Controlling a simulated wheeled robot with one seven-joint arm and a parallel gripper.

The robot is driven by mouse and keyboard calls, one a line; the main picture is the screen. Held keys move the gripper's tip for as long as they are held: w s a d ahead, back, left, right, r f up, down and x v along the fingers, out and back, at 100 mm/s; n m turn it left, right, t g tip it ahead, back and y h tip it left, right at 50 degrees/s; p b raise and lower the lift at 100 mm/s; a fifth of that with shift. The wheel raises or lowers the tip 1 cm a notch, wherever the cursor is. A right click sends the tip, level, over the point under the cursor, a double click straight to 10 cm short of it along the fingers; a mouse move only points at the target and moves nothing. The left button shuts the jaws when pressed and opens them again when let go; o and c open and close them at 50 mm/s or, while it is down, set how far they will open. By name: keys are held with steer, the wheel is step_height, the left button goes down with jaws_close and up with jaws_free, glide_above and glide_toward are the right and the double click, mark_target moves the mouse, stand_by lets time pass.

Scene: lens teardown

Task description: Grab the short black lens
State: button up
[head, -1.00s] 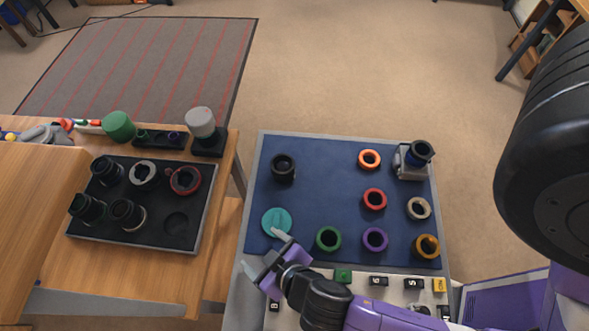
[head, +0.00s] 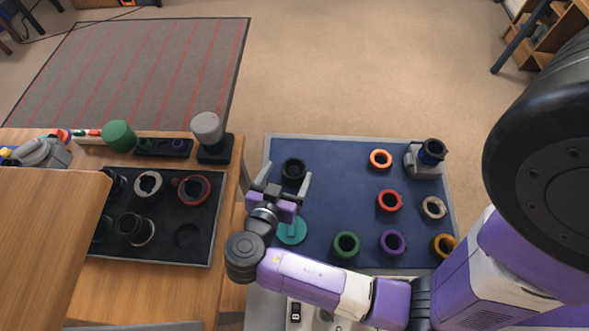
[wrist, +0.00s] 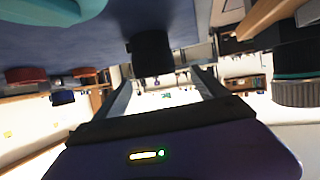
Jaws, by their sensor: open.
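A short black lens (head: 294,169) stands upright at the far left of the blue mat. My gripper (head: 286,174) is open and low over the mat's left side. Its two fingers point at the lens, one tip to each side in the head view. In the wrist view the lens (wrist: 152,52) is a dark cylinder ahead between the open fingers (wrist: 163,80). I cannot tell whether a finger touches it. Nothing is held.
A teal disc (head: 293,232) lies by my wrist. Several coloured rings, including a red one (head: 389,201), and a grey stand (head: 422,163) holding a dark lens occupy the right. A black tray (head: 205,246) of lenses is left on the wooden table. The mat (head: 330,190) is bare right of the lens.

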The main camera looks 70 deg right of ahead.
mark_target(297, 162)
steer(key=shift+s+f+p+x, duration=0.15)
steer(key=shift+p+x, duration=0.25)
steer(key=shift+x, duration=0.8)
steer(key=shift+s+f+p+x, duration=0.1)
steer(key=shift+p+x, duration=0.25)
steer(key=shift+x, duration=0.8)
steer(key=shift+s+f+p+x, duration=0.15)
steer(key=shift+p+x, duration=0.25)
steer(key=shift+x, duration=0.8)
steer(key=shift+a+r, duration=0.1)
steer(key=shift+r, duration=0.05)
steer(key=c, duration=1.7)
